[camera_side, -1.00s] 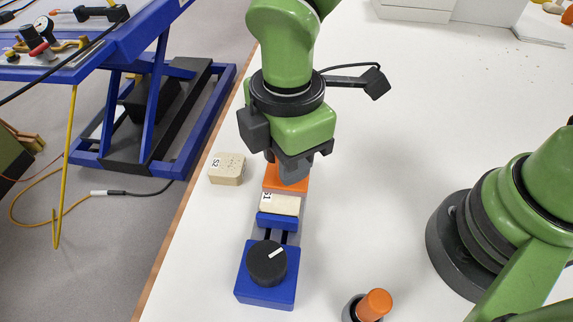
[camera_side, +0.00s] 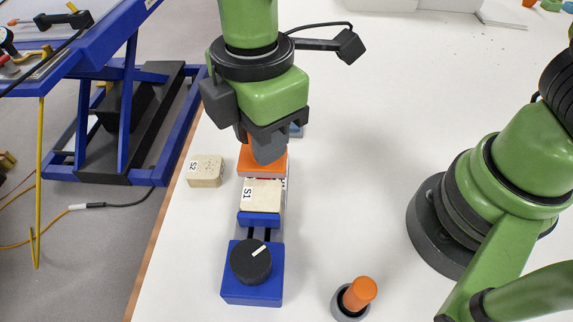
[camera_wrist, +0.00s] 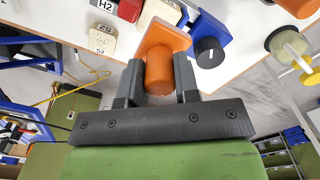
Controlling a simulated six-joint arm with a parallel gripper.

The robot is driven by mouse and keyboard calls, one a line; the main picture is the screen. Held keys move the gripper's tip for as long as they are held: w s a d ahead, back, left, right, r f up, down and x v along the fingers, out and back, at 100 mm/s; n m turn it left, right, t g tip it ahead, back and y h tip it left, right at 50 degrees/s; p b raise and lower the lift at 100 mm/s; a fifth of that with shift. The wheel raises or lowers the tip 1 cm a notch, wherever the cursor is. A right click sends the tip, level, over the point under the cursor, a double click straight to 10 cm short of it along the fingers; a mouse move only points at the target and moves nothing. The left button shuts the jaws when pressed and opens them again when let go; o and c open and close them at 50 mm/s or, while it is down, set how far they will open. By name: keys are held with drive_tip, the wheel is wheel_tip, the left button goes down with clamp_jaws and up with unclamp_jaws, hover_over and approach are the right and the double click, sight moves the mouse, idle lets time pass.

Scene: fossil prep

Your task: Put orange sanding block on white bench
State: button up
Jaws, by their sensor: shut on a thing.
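The orange sanding block (camera_side: 262,160) has a flat base and a rounded grip, which shows clearly in the wrist view (camera_wrist: 160,72). My gripper (camera_side: 268,148) is shut on the grip, with one finger on each side in the wrist view (camera_wrist: 159,80). In the side view the block is just behind the pale block marked S1 (camera_side: 262,193) on the blue vise (camera_side: 252,292). Whether it touches anything below is hard to tell. The white bench (camera_side: 375,190) spreads around them.
A pale block marked S2 (camera_side: 205,171) sits left of the vise. The vise has a black knob (camera_side: 251,262). An orange-topped item in a grey holder (camera_side: 358,295) stands at the front right.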

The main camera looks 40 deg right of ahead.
drive_tip(key=w+d+f, duration=0.1)
drive_tip(key=d+f, duration=0.2)
drive_tip(key=d, duration=1.3)
drive_tip(key=shift+d+f, duration=0.2)
drive_tip(key=shift+f, duration=2.35)
drive_tip(key=shift+d+f, duration=0.15)
drive_tip(key=shift+f, duration=2.4)
drive_tip(key=o, duration=0.9)
drive_tip(key=shift+c, duration=0.2)
